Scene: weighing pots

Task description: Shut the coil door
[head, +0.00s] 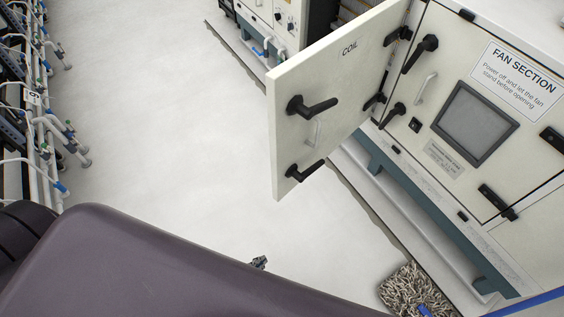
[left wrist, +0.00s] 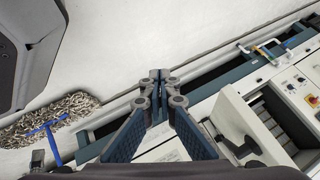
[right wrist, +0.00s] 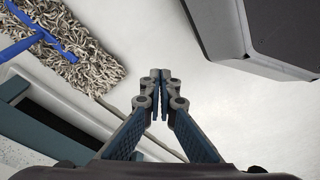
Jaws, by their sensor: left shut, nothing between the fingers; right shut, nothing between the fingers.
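The coil door (head: 345,82) stands swung open from the pale cabinet on the right of the head view. It bears the word COIL, two black lever handles (head: 312,106) and a pale grab handle. Its right edge meets the cabinet at black hinges. My left gripper (head: 259,262) shows only as small fingertips past my arm, below the door and apart from it. In the left wrist view my left gripper (left wrist: 155,78) is shut and empty. My right gripper (right wrist: 160,76) is shut and empty in the right wrist view, over pale floor.
The fan section panel (head: 475,105), with window and handles, is closed right of the opening. A mop (head: 408,288) lies by the cabinet base; it also shows in the right wrist view (right wrist: 75,45). Pipe racks (head: 45,120) line the left. The floor between is clear.

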